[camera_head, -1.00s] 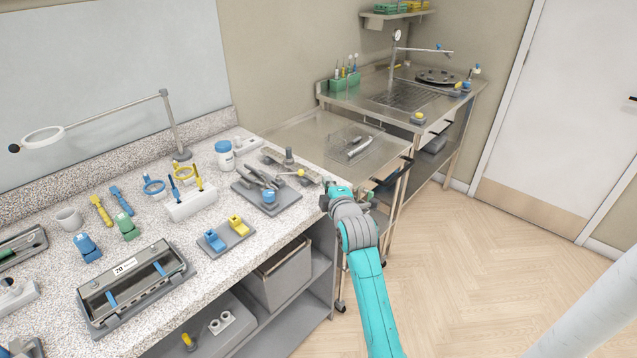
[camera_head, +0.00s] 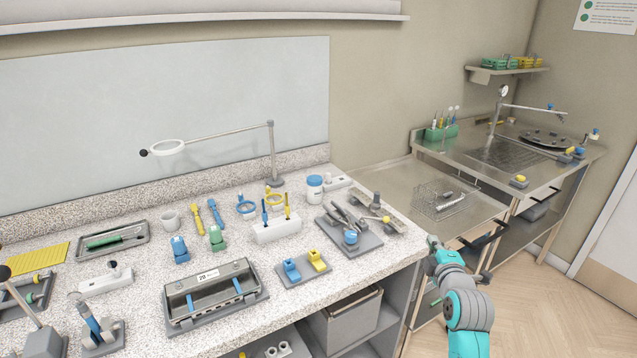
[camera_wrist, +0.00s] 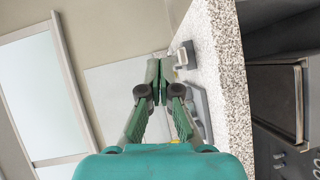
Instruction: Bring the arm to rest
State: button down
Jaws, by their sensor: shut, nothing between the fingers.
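My arm (camera_head: 467,310) is teal and grey and reaches up from the bottom right in the head view. My gripper (camera_head: 433,243) is small there, near the right front corner of the speckled bench (camera_head: 400,254). Whether it touches the bench edge cannot be told. In the wrist view my gripper (camera_wrist: 157,92) shows green fingers with their tips together and nothing between them. The bench edge (camera_wrist: 228,80) runs up the picture to the right of the fingers.
A sink counter (camera_head: 480,157) lies beyond. Floor (camera_head: 530,310) is clear at right.

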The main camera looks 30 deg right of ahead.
jog(key=s+a+f+m+y, duration=0.1)
jog(key=s+a+f+m, duration=0.1)
jog(key=s+a+f, duration=0.45)
jog(key=s+a+f+m+y, duration=0.1)
jog(key=s+a+f, duration=0.25)
jog(key=a, duration=0.55)
jog(key=s+a+f+m+y, duration=0.1)
jog(key=s+a+f+m, duration=0.1)
jog(key=s+a+f, duration=0.45)
jog(key=s+a+r+m+y, duration=0.2)
jog(key=s+a, duration=0.5)
jog(key=s, duration=0.4)
jog(key=s+a+r+m+y, duration=0.3)
jog(key=s+a, duration=0.5)
jog(key=s, duration=0.4)
jog(key=shift+s+r+t, duration=0.15)
jog(key=shift+r+t, duration=0.1)
jog(key=shift+t, duration=0.15)
